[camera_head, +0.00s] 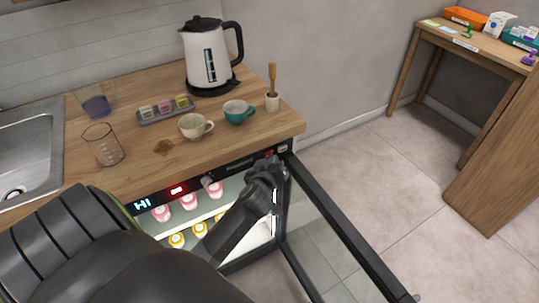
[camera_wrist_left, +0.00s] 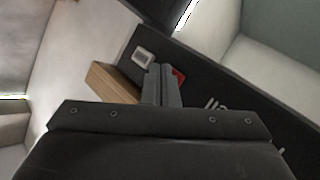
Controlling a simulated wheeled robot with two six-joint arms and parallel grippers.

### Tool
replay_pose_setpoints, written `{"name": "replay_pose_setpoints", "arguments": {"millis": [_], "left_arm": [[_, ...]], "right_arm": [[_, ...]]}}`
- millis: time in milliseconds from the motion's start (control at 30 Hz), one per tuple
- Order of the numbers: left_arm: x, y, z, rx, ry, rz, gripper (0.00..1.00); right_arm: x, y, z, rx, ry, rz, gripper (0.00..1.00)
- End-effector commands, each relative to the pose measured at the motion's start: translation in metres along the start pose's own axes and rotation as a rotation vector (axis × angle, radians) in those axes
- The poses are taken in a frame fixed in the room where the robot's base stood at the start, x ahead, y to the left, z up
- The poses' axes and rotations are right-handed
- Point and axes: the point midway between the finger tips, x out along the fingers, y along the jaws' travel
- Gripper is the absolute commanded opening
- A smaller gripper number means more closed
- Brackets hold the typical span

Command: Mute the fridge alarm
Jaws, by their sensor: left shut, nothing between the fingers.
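The fridge's black control panel (camera_head: 222,172) runs under the counter edge, with a lit "HI" display (camera_head: 142,204), a lit red indicator (camera_head: 178,190) and a knob (camera_head: 206,181). At its right end are a small red part (camera_head: 269,153) and a pale square button (camera_head: 283,149). My left gripper (camera_head: 270,166) is shut and empty at this end. In the left wrist view its fingertips (camera_wrist_left: 160,72) partly cover the red part (camera_wrist_left: 178,76), with the pale button (camera_wrist_left: 144,57) beside them. I cannot tell whether they touch the panel. My right gripper is not in view.
The glass fridge door (camera_head: 345,220) stands open to the right. Pink-topped and yellow-topped vials (camera_head: 189,202) stand inside. A kettle (camera_head: 208,58), cups (camera_head: 238,112), a beaker (camera_head: 103,145) and a pestle pot (camera_head: 272,101) stand on the counter (camera_head: 165,165).

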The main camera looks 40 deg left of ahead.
Motion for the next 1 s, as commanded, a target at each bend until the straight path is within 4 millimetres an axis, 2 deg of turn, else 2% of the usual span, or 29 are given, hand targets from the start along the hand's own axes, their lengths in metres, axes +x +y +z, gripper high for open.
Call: {"name": "replay_pose_setpoints", "arguments": {"millis": [500,1000], "left_arm": [[-0.008,0.006,0.006,-0.001,-0.001,0.000,0.00],[-0.039,0.028,0.029,-0.003,-0.001,0.001,0.00]], "right_arm": [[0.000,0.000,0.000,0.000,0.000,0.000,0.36],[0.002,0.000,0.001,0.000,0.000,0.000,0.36]]}}
